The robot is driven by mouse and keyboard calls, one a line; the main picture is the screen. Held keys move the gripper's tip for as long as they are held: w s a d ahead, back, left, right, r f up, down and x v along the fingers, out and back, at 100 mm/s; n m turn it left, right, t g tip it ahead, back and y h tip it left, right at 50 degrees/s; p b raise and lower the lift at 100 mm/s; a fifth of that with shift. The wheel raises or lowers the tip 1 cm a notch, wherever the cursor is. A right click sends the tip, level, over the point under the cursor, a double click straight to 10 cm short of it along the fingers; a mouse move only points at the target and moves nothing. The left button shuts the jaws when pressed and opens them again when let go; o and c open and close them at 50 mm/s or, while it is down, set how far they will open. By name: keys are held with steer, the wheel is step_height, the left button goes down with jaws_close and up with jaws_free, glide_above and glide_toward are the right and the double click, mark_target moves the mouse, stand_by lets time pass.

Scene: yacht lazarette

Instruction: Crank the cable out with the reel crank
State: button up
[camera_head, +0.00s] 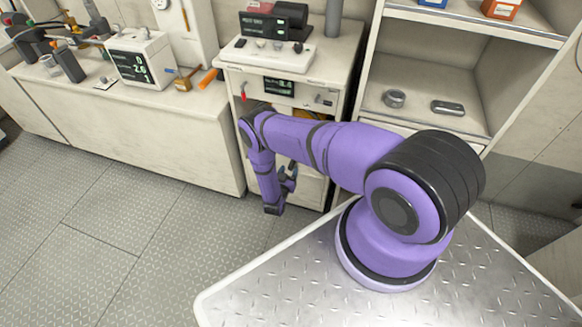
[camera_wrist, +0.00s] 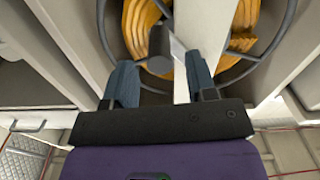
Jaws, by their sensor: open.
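The cable reel shows in the wrist view, with yellow-orange cable (camera_wrist: 240,28) wound inside a dark round rim (camera_wrist: 281,40). A dark grey cylindrical knob (camera_wrist: 159,60), apparently the crank's handle, stands in front of the reel. My gripper (camera_wrist: 160,78) is open, with one finger on each side of the knob's end; I cannot tell whether either finger touches it. In the head view my gripper (camera_head: 288,178) hangs low in front of the cabinet, and my arm hides most of the reel. A bit of the yellow cable (camera_head: 307,115) shows above the arm.
The cabinet (camera_head: 338,75) carries a small panel with knobs (camera_head: 268,55) on top. A bench (camera_head: 120,110) with a white meter (camera_head: 142,57) stands left. Shelves (camera_head: 425,113) stand right. The floor (camera_head: 90,220) at left is clear. Pale upright boards (camera_wrist: 203,25) cross before the reel.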

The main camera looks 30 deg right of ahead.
mark_target(291, 166)
steer(key=shift+x, duration=1.6)
jaws_close()
